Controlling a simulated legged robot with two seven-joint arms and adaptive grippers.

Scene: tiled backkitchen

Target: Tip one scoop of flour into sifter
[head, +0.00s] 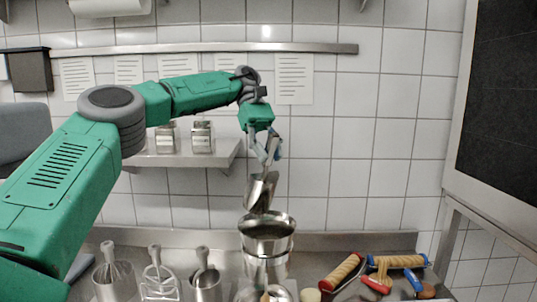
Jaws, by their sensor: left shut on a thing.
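My left gripper (268,155) is shut on a metal scoop (262,192), with its fingers around the scoop's upper end. The scoop hangs steeply tilted, its lower end just over the round metal sifter (267,244). I cannot tell whether the scoop touches the rim. The sifter stands upright on or in front of a shiny metal body below it. I cannot make out any flour in the scoop, and the sifter's inside shows only as a dark opening. My right gripper is out of view.
Metal canisters with utensils, one of them (205,283), stand left of the sifter. Rolling pins (342,272) and small tools lie at right. A wall shelf (180,153) holds glass jars (202,138) behind my arm. A dark board (500,100) stands at far right.

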